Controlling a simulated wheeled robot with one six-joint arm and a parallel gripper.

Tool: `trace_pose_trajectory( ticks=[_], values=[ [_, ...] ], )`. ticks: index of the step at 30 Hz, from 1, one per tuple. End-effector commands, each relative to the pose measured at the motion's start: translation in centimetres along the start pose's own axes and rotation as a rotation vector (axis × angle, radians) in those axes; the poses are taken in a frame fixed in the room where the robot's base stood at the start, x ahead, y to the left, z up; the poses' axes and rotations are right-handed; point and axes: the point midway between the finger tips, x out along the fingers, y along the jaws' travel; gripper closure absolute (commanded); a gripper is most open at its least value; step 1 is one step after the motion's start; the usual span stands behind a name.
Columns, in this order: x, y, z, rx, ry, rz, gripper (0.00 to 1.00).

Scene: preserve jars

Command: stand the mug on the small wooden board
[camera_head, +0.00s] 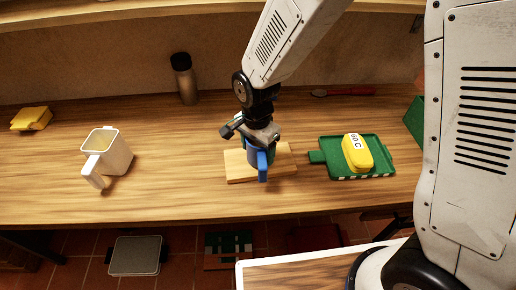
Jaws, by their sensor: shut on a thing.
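The blue mug (254,157) is at the small wooden board (283,162), in the middle of the counter. Its blue handle faces the front edge. My gripper (250,141) points down over the mug and is shut on it. The gripper hides the mug's upper part. The mug looks upright and overlaps the board in the picture; I cannot tell whether its base touches the board.
A white jug (112,153) and a yellow block (31,118) are at the left. A dark bottle (185,79) stands behind. A green board (378,157) with a yellow butter-like object (357,153) lies at the right. A red-handled tool (345,92) lies at the back.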

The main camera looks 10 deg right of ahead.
Motion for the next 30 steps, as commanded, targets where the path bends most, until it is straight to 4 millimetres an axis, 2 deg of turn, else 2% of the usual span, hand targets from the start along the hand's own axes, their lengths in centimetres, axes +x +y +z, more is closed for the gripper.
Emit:
trace_pose_trajectory(
  ticks=[11, 12, 14, 24, 26, 30],
  values=[
    [0.5, 0.0, 0.0, 0.0, 0.0, -0.001, 0.66],
    [0.6, 0.0, 0.0, 0.0, 0.0, -0.001, 0.25],
    [0.5, 0.0, 0.0, 0.0, 0.0, -0.001, 0.08],
    [0.2, -0.1, 0.0, 0.0, 0.001, -0.003, 0.08],
    [-0.3, -0.1, 0.0, 0.0, 0.001, -0.004, 0.08],
    [-2.7, -0.1, 0.0, 0.0, 0.002, -0.007, 0.08]
  ],
)
